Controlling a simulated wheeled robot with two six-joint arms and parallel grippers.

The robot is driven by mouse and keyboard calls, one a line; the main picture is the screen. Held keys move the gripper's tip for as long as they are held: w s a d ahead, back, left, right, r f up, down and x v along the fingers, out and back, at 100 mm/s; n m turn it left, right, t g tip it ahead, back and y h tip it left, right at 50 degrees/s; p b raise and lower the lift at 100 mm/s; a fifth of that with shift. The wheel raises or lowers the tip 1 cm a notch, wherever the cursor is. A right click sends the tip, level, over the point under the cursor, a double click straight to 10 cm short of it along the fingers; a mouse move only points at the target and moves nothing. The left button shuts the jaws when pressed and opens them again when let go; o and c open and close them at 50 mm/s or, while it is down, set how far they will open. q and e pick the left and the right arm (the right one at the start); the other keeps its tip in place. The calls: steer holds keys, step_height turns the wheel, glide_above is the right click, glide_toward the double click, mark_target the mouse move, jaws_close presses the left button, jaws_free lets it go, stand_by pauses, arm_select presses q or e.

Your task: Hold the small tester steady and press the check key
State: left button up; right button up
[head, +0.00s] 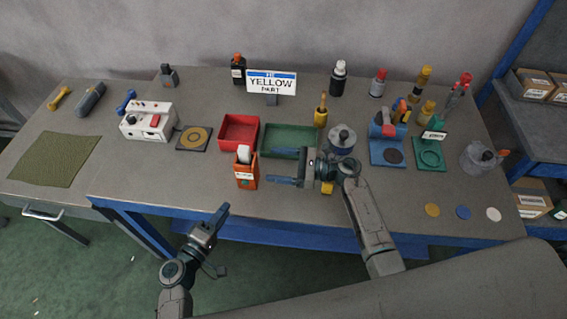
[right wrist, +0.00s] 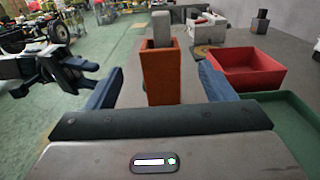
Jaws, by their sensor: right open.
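The small tester looks to be the upright orange box (head: 246,176) with a pale grey block on top and a white label, near the table's front edge. In the right wrist view the orange box (right wrist: 161,75) stands between and beyond my fingers, apparently apart from them. I take the grey block on top (right wrist: 162,28) to be the check key, but cannot be sure. My right gripper (head: 281,166) is open and empty, just right of the box, fingers pointing at it. My left gripper (head: 217,220) hangs in front of the table edge, below and left of the box; its jaw opening is unclear.
A red tray (head: 239,143) and a green tray (head: 286,153) lie behind the box. A white device (head: 148,121) with a red button stands to the left. A grey canister (head: 342,140) and blue stand (head: 387,150) are to the right.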

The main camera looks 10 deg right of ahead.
mark_target(246, 164)
steer(key=x, duration=0.9)
steer(key=shift+w+a, duration=0.15)
steer(key=shift+a, duration=0.15)
steer(key=c, duration=1.2)
arm_select(q)
steer(key=shift+c, duration=0.5)
jaws_close()
stand_by(0.8)
